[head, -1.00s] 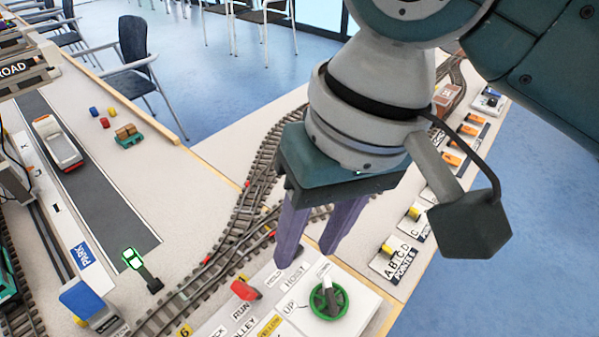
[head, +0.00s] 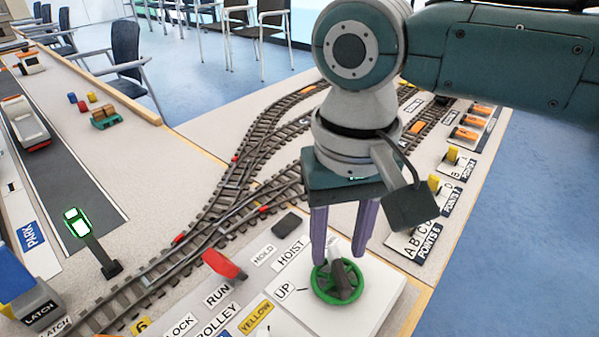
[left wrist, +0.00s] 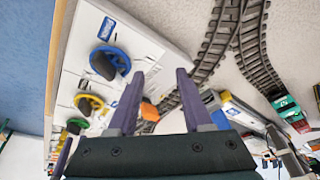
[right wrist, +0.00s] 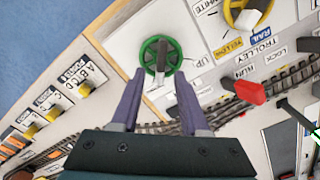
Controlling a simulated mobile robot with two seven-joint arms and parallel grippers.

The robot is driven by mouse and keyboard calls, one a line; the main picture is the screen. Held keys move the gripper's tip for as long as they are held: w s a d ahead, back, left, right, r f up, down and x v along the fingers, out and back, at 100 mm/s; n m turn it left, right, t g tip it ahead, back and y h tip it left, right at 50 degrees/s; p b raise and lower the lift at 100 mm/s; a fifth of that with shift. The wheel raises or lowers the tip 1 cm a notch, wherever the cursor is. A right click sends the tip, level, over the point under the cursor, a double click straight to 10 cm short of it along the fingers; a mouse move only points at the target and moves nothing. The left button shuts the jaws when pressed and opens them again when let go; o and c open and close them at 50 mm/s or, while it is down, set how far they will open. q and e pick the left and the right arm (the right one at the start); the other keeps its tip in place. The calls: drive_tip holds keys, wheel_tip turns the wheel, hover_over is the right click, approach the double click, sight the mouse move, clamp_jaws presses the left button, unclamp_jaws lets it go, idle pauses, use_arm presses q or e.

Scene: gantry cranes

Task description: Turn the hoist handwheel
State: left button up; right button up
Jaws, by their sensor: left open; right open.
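The hoist handwheel is a green spoked wheel (head: 325,291) with a grey handle, on a white panel beside HOIST and UP labels. My right gripper (head: 339,260) is open and empty, pointing down with its fingertips close to the wheel's far rim in the head view. In the right wrist view the green wheel (right wrist: 152,44) lies just beyond the gap between the open fingers (right wrist: 160,78); contact cannot be told. My left gripper (left wrist: 158,78) is open and empty in the left wrist view, with blue (left wrist: 122,64), yellow (left wrist: 83,101) and green wheels to its left. It is not in the head view.
A red lever (head: 222,264) stands left of the wheel beside the RUN label. Railway tracks (head: 215,215) run behind the panel. Points switches (head: 433,184) line the right table edge. A lit green signal (head: 77,222) stands at left.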

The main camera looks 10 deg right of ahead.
drive_tip(key=shift+f, duration=0.95)
clamp_jaws()
